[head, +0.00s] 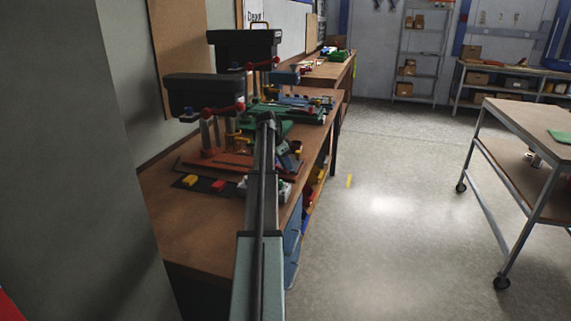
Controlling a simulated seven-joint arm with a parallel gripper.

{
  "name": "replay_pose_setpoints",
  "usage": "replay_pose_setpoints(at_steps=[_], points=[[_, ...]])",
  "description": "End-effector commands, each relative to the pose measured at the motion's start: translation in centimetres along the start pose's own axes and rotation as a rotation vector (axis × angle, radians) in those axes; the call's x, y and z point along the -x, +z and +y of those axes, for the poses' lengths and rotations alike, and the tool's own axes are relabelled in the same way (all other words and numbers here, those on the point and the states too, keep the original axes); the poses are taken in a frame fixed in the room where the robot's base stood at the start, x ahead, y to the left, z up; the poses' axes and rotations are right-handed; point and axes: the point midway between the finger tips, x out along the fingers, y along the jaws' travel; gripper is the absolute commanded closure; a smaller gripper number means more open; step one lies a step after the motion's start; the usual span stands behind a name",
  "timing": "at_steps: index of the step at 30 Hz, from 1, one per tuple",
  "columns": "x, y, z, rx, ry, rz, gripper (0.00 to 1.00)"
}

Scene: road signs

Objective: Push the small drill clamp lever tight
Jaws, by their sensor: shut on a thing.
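Two dark-headed drill presses stand on the wooden bench. The nearer, lower one, which looks like the small drill (203,94), has a red-knobbed lever (225,109) below its head and an orange-red base (217,160). I cannot tell whether this is the clamp lever or how tight it is. The farther, taller drill (243,51) has a similar red-knobbed lever (262,65). My long grey arm reaches forward along the bench, its far end just right of the small drill. I cannot make out my gripper's fingers; the arm and bench clutter hide that area.
The wooden bench (184,226) carries yellow and red blocks, green parts and other clutter around the drills. A wall and a grey pillar border it on the left. Floor (390,205) is open to the right, with a wheeled table (525,120) beyond.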

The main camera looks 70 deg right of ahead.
Motion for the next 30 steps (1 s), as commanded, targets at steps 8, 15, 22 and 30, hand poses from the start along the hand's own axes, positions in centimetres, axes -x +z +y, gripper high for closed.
replay_pose_setpoints(at_steps=[8, 15, 22, 30], points=[[0.0, 0.0, 0.0, 0.000, 0.000, 0.000, 1.00], [0.0, 0.0, 0.0, 0.001, 0.000, 0.000, 1.00], [-0.1, -0.3, 0.0, 0.042, -0.017, 0.000, 1.00], [-0.5, -1.3, -0.3, 0.200, -0.084, 0.000, 1.00]])
